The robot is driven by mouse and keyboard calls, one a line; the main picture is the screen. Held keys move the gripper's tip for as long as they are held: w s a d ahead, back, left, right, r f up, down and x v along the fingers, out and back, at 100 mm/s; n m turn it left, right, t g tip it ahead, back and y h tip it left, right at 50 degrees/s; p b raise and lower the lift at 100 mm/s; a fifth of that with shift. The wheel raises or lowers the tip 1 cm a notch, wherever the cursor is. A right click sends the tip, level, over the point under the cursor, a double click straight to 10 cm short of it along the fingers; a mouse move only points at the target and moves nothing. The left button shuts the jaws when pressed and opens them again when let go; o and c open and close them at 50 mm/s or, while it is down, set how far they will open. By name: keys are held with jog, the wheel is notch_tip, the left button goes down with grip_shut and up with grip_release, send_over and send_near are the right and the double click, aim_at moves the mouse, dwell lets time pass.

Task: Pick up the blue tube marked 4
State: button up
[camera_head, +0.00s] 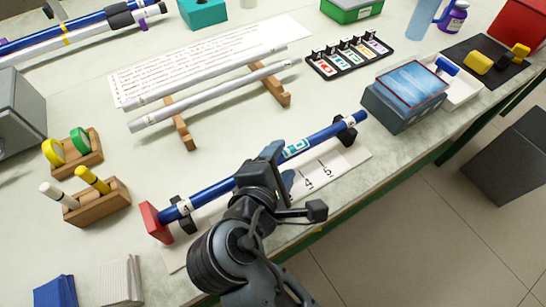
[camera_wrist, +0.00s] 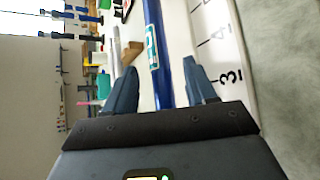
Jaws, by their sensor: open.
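A blue tube (camera_head: 325,133) lies slantwise across dark supports on a white board with a printed number scale (camera_head: 335,167). It has white labels near both ends and a teal-and-white label mid-length; the left end label seems to read 4, but it is small. My gripper (camera_wrist: 161,85) is open, and in the wrist view the blue tube (camera_wrist: 153,18) runs between its two fingers. In the head view my gripper (camera_head: 279,167) is at the tube's middle and hides part of it. I cannot tell whether either finger touches the tube.
A red end block (camera_head: 155,223) stands at the tube's left end. Two grey rods (camera_head: 210,86) rest on wooden supports behind. A blue-grey box (camera_head: 405,97) stands beyond the right end. Wooden holders (camera_head: 96,207) are at left. The table's front edge is close.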

jog(key=shift+w+d+f, duration=0.15)
jog(key=shift+w+f, duration=0.15)
jog(key=shift+w, duration=0.2)
jog(key=shift+c, duration=0.5)
grip_shut()
